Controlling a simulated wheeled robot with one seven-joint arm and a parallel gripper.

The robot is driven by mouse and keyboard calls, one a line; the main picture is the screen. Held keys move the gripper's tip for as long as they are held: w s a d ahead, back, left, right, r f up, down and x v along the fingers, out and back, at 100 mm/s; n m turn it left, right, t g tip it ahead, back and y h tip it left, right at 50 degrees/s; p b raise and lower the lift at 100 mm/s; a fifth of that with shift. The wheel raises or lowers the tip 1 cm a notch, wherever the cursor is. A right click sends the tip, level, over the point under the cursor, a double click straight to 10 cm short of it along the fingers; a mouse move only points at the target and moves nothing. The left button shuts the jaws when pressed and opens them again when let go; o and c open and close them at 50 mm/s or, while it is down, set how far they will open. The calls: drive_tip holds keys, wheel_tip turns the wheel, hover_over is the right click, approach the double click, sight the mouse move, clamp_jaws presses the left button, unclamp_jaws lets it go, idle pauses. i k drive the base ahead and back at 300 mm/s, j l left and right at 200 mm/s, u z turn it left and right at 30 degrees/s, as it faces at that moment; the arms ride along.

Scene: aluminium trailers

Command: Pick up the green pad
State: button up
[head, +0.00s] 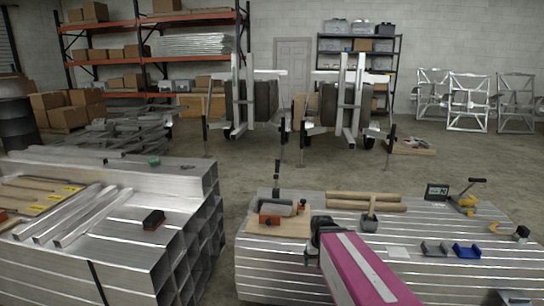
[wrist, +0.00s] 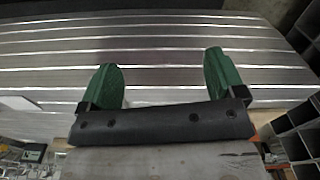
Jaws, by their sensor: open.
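A small green piece (head: 153,161), the only thing that looks like the green pad, lies on the far part of the left aluminium stack (head: 190,178). It is too small to make out in detail. My gripper (wrist: 160,78) is open and empty in the wrist view, its two green fingers apart over bare slatted aluminium. In the head view my magenta arm reaches over the right aluminium stack (head: 270,270), with the gripper end low near its middle. The green piece is well to the left of my gripper, across a gap, and does not show in the wrist view.
The left stack also bears a black and red block (head: 153,220) and long bars (head: 92,215). The right stack holds a red clamp on a board (head: 276,215), wooden rods (head: 365,202), a mallet (head: 369,221) and a blue bracket (head: 466,251). Floor shows between the stacks.

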sight(154, 161)
drive_tip(key=u, duration=1.3)
drive_tip(key=i+j+z, duration=0.15)
drive_tip(key=j, duration=0.15)
drive_tip(key=i+j+z, duration=0.15)
drive_tip(key=j, duration=0.15)
drive_tip(key=j+z, duration=0.6)
drive_tip(key=j, duration=0.15)
drive_tip(key=l+u, duration=0.2)
drive_tip(key=j+z, duration=0.2)
